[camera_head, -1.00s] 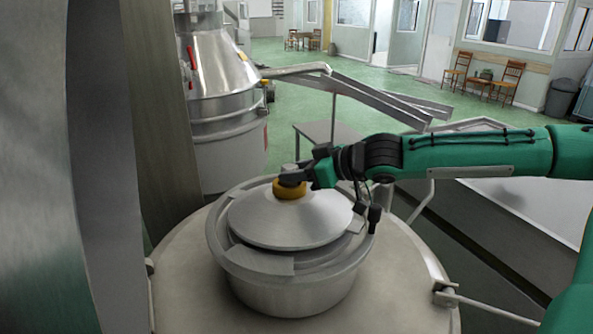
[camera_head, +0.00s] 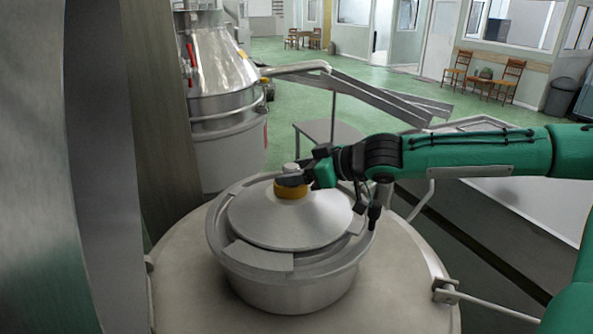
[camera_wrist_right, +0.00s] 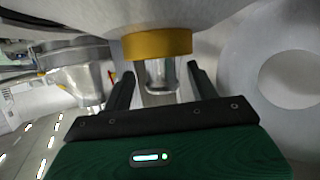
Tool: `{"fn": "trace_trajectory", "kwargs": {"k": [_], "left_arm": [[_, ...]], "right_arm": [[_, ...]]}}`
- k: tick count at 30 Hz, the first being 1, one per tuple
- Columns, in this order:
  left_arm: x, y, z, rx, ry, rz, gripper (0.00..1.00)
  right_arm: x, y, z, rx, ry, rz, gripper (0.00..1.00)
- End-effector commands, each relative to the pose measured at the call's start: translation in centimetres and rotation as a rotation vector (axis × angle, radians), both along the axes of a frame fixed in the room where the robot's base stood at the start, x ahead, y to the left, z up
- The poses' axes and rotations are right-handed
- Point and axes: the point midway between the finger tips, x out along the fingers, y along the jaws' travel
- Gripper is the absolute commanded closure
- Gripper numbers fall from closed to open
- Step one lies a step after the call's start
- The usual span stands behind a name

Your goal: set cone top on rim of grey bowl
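The cone top (camera_head: 285,222) is a pale metal cone with a brass-yellow collar (camera_head: 291,191) and a small metal knob (camera_head: 291,168). It lies over the mouth of the grey bowl (camera_head: 290,293), its lower edge inside the bowl's outer rim. It looks about level; its far-side contact is hidden. My right gripper (camera_head: 293,181) is at the knob just above the collar. In the right wrist view its fingers (camera_wrist_right: 161,84) stand either side of the knob (camera_wrist_right: 161,74), with gaps on both sides, so it is open. My left gripper is not in view.
The bowl stands on a large round metal top (camera_head: 400,290) with a side bracket (camera_head: 446,291). A tall metal panel (camera_head: 90,170) fills the left. A cone-topped machine (camera_head: 225,100) stands behind left, and a metal chute (camera_head: 375,95) behind right. Green floor lies beyond.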

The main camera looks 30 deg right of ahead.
Motion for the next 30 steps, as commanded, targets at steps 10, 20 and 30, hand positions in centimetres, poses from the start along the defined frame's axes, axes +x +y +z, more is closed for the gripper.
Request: {"fn": "trace_trajectory", "kwargs": {"k": [10, 20, 30], "left_arm": [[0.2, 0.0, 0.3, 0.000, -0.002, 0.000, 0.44], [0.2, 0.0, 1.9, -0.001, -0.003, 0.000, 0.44], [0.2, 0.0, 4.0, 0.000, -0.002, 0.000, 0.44]], "right_arm": [[-0.3, -0.2, 0.3, -0.003, -0.002, 0.000, 0.41], [-2.2, -1.5, 1.6, 0.002, -0.005, 0.000, 0.41], [-4.1, -2.8, 2.6, 0.002, -0.003, 0.000, 0.41]]}}
